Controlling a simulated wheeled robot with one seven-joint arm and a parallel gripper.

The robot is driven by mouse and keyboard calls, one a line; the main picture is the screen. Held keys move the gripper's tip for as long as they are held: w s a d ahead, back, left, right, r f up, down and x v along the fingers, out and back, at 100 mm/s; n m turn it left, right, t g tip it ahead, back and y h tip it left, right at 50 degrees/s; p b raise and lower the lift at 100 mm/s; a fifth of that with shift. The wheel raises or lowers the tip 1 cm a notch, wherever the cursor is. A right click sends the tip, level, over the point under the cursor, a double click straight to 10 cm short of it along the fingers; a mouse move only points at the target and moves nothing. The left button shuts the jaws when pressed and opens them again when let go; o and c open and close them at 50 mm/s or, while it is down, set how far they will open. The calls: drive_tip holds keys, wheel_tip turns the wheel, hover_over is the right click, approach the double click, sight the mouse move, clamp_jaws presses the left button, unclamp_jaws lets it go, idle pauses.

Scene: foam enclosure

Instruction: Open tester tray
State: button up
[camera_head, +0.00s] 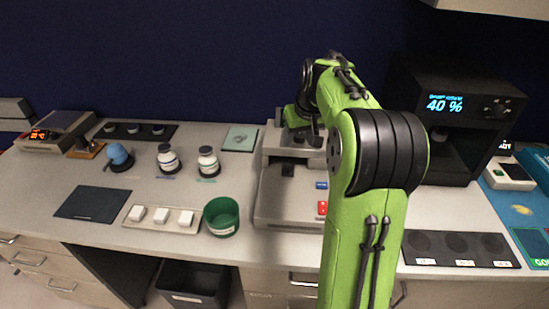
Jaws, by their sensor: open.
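A light grey machine (275,205) stands mid-counter, with a blue button (321,185) and a red button (322,207) on its front right. It appears to be the tester. My green arm covers the machine's right part. My gripper (303,132) is at the machine's raised back part, partly hidden by my own arm. It is open; contact with the machine cannot be made out.
A black machine (462,95) showing 40 % stands at right. Left are a green cup (221,216), a tray (180,227) with white blocks, two bottles (208,162), a blue round object (118,156) and a dark mat (90,204). A black pad (460,247) lies front right.

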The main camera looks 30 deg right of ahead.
sight(288, 165)
drive_tip(key=b+x, duration=0.2)
drive_tip(key=x, duration=1.3)
drive_tip(key=shift+w+f, duration=0.1)
drive_tip(key=shift+f, duration=0.05)
drive_tip(key=shift+a, duration=0.1)
clamp_jaws()
